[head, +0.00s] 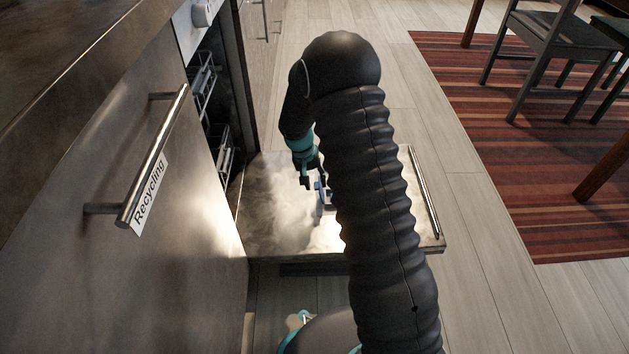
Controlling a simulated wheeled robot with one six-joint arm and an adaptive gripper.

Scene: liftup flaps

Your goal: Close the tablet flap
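A dishwasher door (275,215) hangs open and lies flat, its inner face up and a long bar handle (424,190) along its right edge. A small grey-blue piece (322,198), which looks like the tablet flap standing up from the door, shows beside my arm. My arm covers part of it, so its exact angle cannot be told. My gripper (309,180) points down over the door, just left of and close to this piece. Whether they touch cannot be told. The fingers are small and partly hidden, and I see nothing held in them.
The dishwasher racks (205,85) sit inside the opening at the left. A cabinet front with a Recycling label (149,195) and bar handle (158,150) stands at the near left. Open floor (500,260) lies right of the door, with a striped rug (500,130) and chair (560,45) beyond.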

